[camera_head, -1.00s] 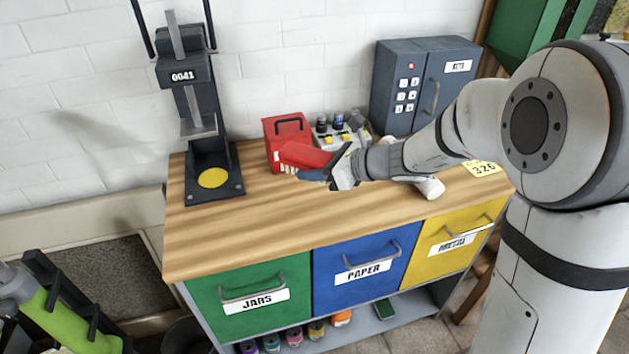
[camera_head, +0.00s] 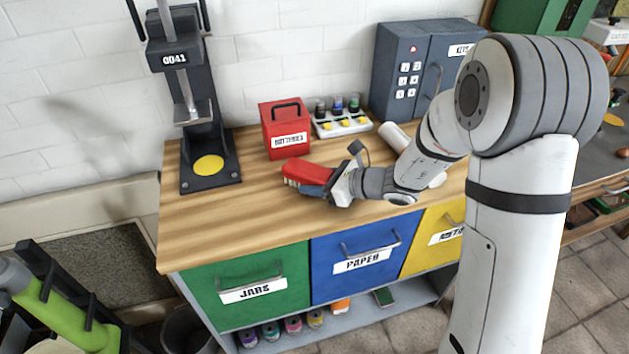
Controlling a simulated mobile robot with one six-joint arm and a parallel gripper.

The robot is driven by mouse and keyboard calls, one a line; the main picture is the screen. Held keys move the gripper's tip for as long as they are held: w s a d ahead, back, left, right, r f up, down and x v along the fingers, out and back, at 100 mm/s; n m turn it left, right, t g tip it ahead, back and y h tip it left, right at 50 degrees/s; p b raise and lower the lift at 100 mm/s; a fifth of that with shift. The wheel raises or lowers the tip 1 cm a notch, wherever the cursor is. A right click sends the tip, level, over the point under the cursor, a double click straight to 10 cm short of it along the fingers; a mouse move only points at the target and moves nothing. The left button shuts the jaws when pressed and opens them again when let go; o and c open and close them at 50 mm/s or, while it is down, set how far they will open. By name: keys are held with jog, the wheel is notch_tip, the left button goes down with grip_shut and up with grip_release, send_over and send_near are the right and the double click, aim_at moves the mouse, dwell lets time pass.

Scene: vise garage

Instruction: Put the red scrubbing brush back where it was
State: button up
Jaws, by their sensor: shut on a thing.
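The red scrubbing brush (camera_head: 305,172) has a red body and pale bristles at its left end. My gripper (camera_head: 325,187) is shut on it, above the front middle of the wooden bench top. The arm reaches in from the right. I cannot tell whether the brush touches the bench top. The gripper's fingers are partly hidden by the brush and the wrist.
A red batteries box (camera_head: 286,131) stands behind the brush. A white rack (camera_head: 342,125) with small bottles is right of it. A grey keypad cabinet (camera_head: 410,75) stands at the back, a black press (camera_head: 210,160) at the left. The bench's front left (camera_head: 215,225) is clear.

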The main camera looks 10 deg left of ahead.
jog(key=shift+f, duration=0.1)
jog(key=o, duration=0.9)
jog(key=shift+o, duration=0.2)
